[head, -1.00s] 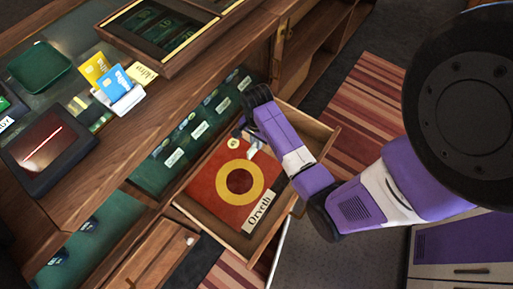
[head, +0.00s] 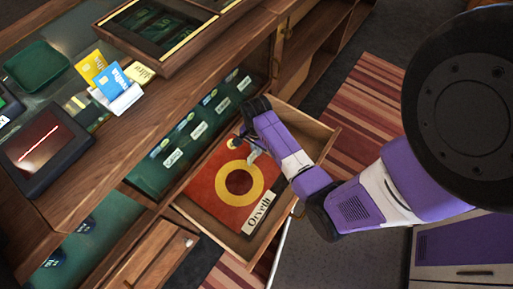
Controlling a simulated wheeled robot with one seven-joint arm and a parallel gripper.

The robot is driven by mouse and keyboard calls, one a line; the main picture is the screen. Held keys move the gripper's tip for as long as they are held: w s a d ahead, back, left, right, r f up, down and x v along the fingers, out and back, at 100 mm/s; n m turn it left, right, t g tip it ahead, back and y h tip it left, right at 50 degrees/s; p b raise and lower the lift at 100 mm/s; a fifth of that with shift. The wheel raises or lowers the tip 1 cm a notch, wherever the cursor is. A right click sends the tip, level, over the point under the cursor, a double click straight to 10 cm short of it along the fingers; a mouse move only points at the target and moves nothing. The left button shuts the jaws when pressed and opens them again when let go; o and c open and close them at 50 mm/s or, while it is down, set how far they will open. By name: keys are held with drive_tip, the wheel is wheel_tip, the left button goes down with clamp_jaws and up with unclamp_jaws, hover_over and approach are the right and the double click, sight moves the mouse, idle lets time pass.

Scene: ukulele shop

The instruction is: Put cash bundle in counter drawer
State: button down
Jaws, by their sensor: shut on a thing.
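The counter drawer (head: 272,230) is pulled open below the counter. In it lies a flat red item (head: 210,180) with a yellow ring and a label reading "Orveth". My gripper (head: 245,148) is over the far part of the drawer, above the red item, pointing down. It is shut on a small pale greenish thing, apparently the cash bundle (head: 254,156). My wrist hides part of the bundle and the drawer's right side. I cannot tell whether the bundle touches the red item.
The wooden counter (head: 170,110) carries a card holder (head: 120,103), a dark screen device (head: 42,152), a green tray (head: 37,67) and a framed case (head: 165,25). A glass-fronted display (head: 190,135) is behind the drawer.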

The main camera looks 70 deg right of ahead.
drive_tip(key=shift+f, duration=0.2)
drive_tip(key=c, duration=1.5)
unclamp_jaws()
wheel_tip(320, 180, up, 13)
drive_tip(key=p, duration=0.2)
drive_tip(key=s+a+n+t+h, duration=0.2)
drive_tip(key=a+n+t, duration=0.65)
drive_tip(key=a, duration=0.75)
drive_tip(key=s+a+r+n+t, duration=0.2)
drive_tip(key=s+r+n, duration=0.1)
drive_tip(key=r, duration=0.5)
drive_tip(key=s+a+r+n+t+y, duration=0.1)
drive_tip(key=s+a+r+n+t, duration=0.1)
drive_tip(key=r+n, duration=0.3)
drive_tip(key=s+a+r+n+t+y, duration=0.1)
drive_tip(key=s+a+r+n+t, duration=0.1)
drive_tip(key=r, duration=0.9)
drive_tip(key=s+a+n, duration=0.1)
drive_tip(key=s+n, duration=0.1)
drive_tip(key=shift+r+n, duration=0.15)
drive_tip(key=shift+n, duration=0.2)
